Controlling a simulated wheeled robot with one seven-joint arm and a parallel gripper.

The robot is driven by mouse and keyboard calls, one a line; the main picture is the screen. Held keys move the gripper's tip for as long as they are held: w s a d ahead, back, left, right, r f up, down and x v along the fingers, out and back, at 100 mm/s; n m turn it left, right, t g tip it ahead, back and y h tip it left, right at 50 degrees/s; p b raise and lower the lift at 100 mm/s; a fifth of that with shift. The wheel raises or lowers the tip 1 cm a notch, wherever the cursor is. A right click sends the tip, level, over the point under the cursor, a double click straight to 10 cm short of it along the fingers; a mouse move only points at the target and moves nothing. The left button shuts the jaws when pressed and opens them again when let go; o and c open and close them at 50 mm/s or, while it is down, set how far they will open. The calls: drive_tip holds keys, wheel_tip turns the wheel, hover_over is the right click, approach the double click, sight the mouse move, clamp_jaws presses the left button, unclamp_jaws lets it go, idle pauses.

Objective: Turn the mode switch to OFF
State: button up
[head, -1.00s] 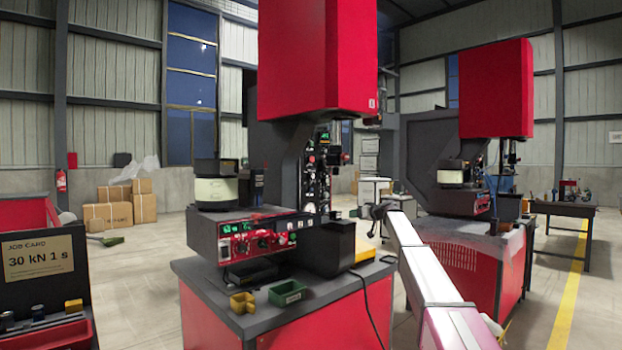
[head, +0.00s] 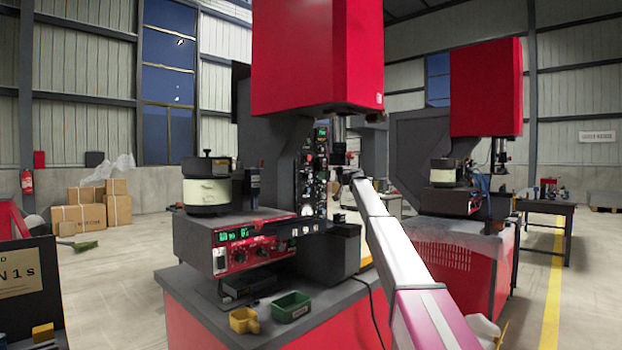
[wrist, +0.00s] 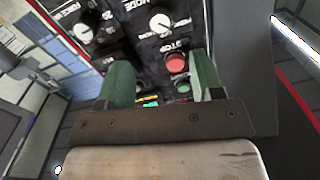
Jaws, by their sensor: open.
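In the wrist view a black panel carries a round dial with a white knob (wrist: 162,23), close to lettering that reads MODE; I cannot read its setting. A red stop button (wrist: 176,63) and a small green button (wrist: 183,87) lie between it and my gripper. My gripper (wrist: 162,80) is open and empty, its two green fingers spread in front of the panel, apart from the white knob. In the head view the upright control panel (head: 308,182) stands on the near press, and my arm reaches to its right side. The switch is too small to tell there.
Another white-knobbed dial (wrist: 82,33) is on the panel at left. The near press has a red head (head: 315,60), a feeder bowl (head: 207,192) and a red control box (head: 255,249). Green (head: 291,307) and yellow (head: 244,320) bins sit on its bench. A second press (head: 486,90) stands right.

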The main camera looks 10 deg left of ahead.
sight(310, 176)
drive_tip(key=x, duration=0.9)
drive_tip(key=shift+w, duration=0.1)
drive_tip(key=c, duration=0.9)
